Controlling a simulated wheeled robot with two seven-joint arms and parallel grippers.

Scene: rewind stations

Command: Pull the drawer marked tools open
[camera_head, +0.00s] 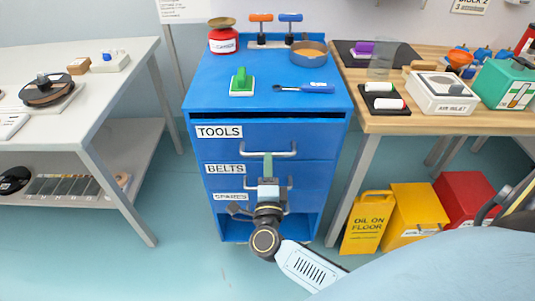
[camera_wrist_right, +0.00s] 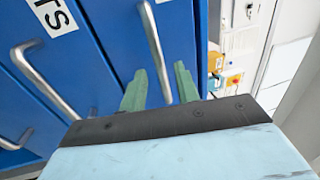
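The blue drawer marked TOOLS (camera_head: 316,139) is the top one in the blue cabinet. Its front looks in line with the drawers below, so it appears closed. Its silver bar handle (camera_head: 285,154) runs crosswise below the label and also shows in the right wrist view (camera_wrist_right: 152,35). My right gripper (camera_head: 268,158) is in front of this handle. In the right wrist view its green fingers (camera_wrist_right: 160,82) are apart, one on each side of the bar, with gaps visible. I cannot tell if either finger touches it. My left gripper is not in view.
Drawers marked BELTS (camera_head: 225,169) and SPARES (camera_head: 230,197) sit below. A yellow floor sign (camera_head: 368,222) stands right of the cabinet. Floor left is clear.

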